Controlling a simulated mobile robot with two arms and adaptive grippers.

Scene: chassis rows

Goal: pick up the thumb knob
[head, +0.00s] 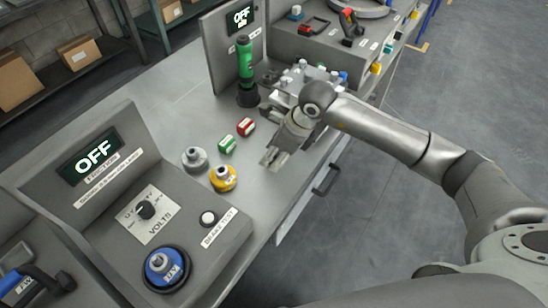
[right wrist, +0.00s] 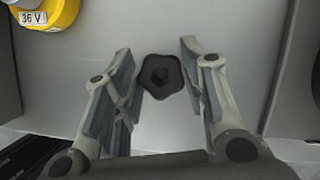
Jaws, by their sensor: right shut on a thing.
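The thumb knob (right wrist: 161,77) is a small black lobed knob with a dark centre recess. In the right wrist view it sits between the two fingers of my right gripper (right wrist: 160,80), which is shut on it. In the head view my right gripper (head: 272,158) points down at the bench near its front edge, right of the yellow part. The knob is hidden there by the fingers, and I cannot tell whether it touches the bench. My left gripper is not in view.
A green cylinder (head: 245,62) stands behind. A grey console (head: 122,205) with an OFF display fills the left.

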